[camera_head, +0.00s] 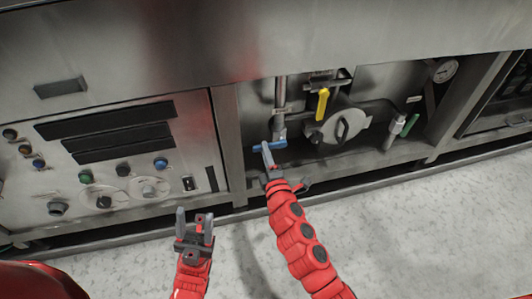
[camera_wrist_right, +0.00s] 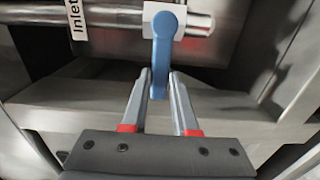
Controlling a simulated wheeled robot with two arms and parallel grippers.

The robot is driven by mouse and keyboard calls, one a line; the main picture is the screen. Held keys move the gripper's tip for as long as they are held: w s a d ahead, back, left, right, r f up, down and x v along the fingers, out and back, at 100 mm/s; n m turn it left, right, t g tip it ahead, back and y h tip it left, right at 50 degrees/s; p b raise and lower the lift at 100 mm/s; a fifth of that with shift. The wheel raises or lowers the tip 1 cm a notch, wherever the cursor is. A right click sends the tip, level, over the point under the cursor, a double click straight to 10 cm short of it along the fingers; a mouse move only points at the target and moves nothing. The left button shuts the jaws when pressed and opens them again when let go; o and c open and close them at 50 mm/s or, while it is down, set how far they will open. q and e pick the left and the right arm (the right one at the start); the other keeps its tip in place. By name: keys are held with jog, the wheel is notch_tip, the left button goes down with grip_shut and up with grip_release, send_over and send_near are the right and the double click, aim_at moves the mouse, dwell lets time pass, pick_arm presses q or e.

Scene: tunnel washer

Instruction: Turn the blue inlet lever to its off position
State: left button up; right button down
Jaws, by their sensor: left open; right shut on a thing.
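The blue inlet lever (camera_head: 277,146) sits on a vertical metal pipe (camera_head: 280,95) in the open bay and lies across that pipe. In the right wrist view the blue lever (camera_wrist_right: 162,60) comes off a pale valve body (camera_wrist_right: 163,12), at right angles to the pipe. My right gripper (camera_head: 267,152) is at the lever, with one finger on each side of it, shut on it; it also shows in the right wrist view (camera_wrist_right: 160,77). My left gripper (camera_head: 195,216) is open and empty, away from the lever, in front of the control panel.
A yellow lever (camera_head: 322,104), a round hatch (camera_head: 345,127) and a green-handled valve (camera_head: 409,125) are to the right. A gauge (camera_head: 445,70) is further right. An "Inlet" label (camera_wrist_right: 76,18) is on the pipe. A control panel (camera_head: 130,150) stands left; the floor in front is clear.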

dwell(0.4)
jog(key=c, duration=0.7)
grip_release()
jog(key=shift+s+d, duration=0.1)
jog(key=p+v, duration=0.2)
jog(key=v, duration=1.5)
jog(key=shift+s, duration=0.1)
